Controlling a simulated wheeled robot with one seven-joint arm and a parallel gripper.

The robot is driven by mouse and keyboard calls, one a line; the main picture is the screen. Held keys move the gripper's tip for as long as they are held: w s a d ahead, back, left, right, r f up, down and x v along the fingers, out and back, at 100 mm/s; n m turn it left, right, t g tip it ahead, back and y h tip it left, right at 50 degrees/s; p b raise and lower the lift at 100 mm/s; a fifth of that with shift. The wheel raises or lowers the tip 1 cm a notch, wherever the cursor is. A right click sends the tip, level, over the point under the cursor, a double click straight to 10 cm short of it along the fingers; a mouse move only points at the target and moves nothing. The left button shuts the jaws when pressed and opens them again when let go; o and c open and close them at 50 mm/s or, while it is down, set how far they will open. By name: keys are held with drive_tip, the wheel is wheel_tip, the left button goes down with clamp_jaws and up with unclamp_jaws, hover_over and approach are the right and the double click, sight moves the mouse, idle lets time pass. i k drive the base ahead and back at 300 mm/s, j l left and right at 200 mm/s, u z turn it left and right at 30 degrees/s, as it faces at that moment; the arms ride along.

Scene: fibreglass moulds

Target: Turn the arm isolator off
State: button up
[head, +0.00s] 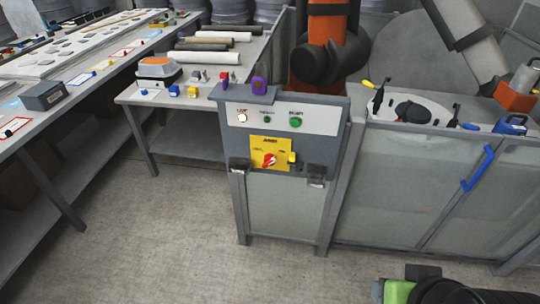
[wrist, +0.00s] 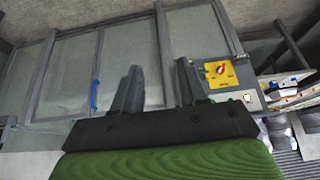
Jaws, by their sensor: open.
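The isolator is a yellow plate (head: 284,146) with a red rotary knob (head: 269,160) on the front of a grey control box. The knob's handle looks slanted; its labels are too small to read. A small yellow piece (head: 292,157) is at the plate's right edge. In the wrist view the plate (wrist: 213,82) and the red knob (wrist: 221,69) show rotated, just right of the fingers. My gripper (wrist: 158,88) is open and empty, its two dark fingers apart and not visibly touching anything. In the head view, only a green and black part of my arm shows at the bottom right.
The control box's light panel (head: 267,119) has a white lamp and two green ones above the plate. A purple item (head: 258,85) stands on the box. Right are glazed panels with a blue handle (head: 478,168). An orange arm (head: 319,55) rises behind. The floor (head: 150,235) in front is clear.

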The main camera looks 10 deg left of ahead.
sight(269, 160)
drive_tip(key=i+j+u, duration=0.1)
drive_tip(key=u, duration=0.35)
drive_tip(key=i+u, duration=0.2)
drive_tip(key=u, duration=0.25)
drive_tip(key=i+u, duration=0.15)
drive_tip(key=u, duration=0.3)
drive_tip(key=i+u, duration=0.15)
drive_tip(key=u, duration=0.3)
drive_tip(key=i+l+u, duration=0.15)
drive_tip(key=u, duration=0.35)
drive_tip(key=i+l+u, duration=0.1)
drive_tip(key=u, duration=0.35)
drive_tip(key=l+u, duration=0.2)
drive_tip(key=u, duration=0.25)
drive_tip(key=i+l, duration=0.05)
